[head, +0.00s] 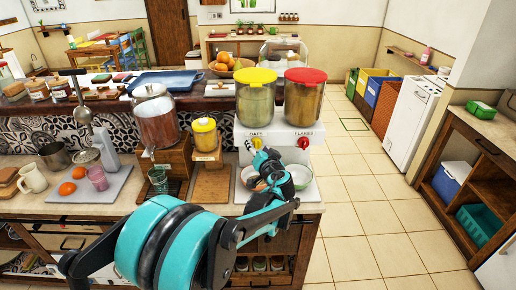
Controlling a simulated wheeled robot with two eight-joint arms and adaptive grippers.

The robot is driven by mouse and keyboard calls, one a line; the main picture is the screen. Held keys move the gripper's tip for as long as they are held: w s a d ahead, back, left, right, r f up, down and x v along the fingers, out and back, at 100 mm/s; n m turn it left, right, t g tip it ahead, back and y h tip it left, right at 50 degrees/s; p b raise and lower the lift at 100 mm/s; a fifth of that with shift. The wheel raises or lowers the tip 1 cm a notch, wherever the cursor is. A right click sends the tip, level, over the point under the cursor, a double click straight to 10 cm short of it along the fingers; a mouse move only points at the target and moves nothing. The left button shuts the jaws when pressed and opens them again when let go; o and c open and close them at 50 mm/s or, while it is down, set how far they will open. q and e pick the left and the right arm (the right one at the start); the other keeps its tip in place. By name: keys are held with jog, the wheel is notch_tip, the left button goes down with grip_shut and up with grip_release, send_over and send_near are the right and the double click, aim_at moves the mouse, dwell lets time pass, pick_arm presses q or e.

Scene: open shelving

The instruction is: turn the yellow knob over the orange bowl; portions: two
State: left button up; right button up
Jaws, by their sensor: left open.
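The white dispenser (280,131) carries a yellow-lidded canister (256,101) over the label OATS and a red-lidded canister (304,100) over FLAKES. The yellow knob (256,143) is on its front under OATS and the red knob (303,142) under FLAKES. My left gripper (262,158) is open just in front of and below the yellow knob; I cannot tell whether it touches it. The orange bowl (247,176) stands under the yellow knob, mostly hidden by my gripper. A pale green bowl (301,176) stands under the red knob. My right gripper is not in view.
A glass jar (157,121) and a yellow-lidded jar (205,136) stand on wooden stands left of the dispenser. Floor right of the counter is clear.

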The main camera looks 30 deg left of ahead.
pick_arm(q)
jog(key=v, duration=1.2)
dwell(0.6)
